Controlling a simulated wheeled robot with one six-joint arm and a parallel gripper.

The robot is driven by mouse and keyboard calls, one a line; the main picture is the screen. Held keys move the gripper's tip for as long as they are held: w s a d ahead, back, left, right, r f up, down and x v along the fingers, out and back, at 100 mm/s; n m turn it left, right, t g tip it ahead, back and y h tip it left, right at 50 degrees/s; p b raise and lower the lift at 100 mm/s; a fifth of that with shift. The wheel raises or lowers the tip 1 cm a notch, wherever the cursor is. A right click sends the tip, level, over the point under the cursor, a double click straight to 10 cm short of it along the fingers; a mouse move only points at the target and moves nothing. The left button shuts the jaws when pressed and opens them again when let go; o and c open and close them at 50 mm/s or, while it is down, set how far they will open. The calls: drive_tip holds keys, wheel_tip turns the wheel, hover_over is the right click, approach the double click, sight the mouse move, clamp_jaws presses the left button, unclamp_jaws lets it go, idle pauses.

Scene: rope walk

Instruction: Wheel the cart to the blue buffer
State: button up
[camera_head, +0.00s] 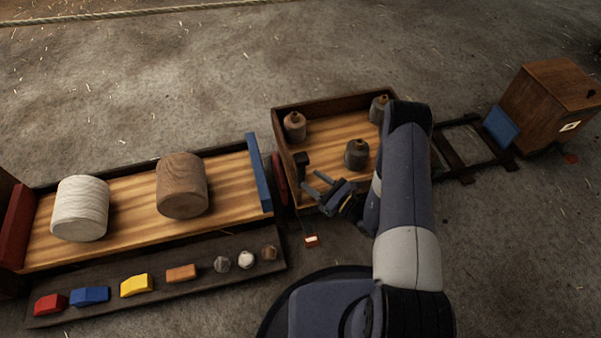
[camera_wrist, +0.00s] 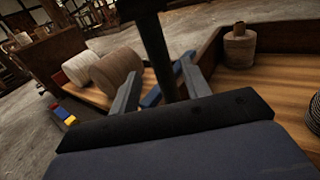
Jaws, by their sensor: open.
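The cart (camera_head: 330,139) is an open wooden tray on dark rails in the head view, carrying several grey-brown bobbins. A dark upright handle post (camera_head: 302,162) stands at its left end. A blue pad (camera_head: 501,127) faces the cart from a wooden block at the rails' right end, with a gap of bare rail between. My gripper (camera_head: 315,184) is open at the cart's near left corner, beside the post. In the wrist view the post (camera_wrist: 157,50) shows between the two spread fingers; I cannot tell whether they touch it. My arm hides the cart's right end.
Left of the cart is a wooden bed (camera_head: 125,213) with a blue end board (camera_head: 258,172), a red end board (camera_head: 17,226) and two large rolls. A dark strip (camera_head: 203,279) before it holds several small coloured pieces. Bare floor lies behind, with a rope (camera_head: 140,12).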

sight(301, 173)
drive_tip(key=shift+b+x, duration=0.4)
drive_tip(key=shift+x, duration=2.4)
drive_tip(key=shift+c, duration=0.3)
clamp_jaws()
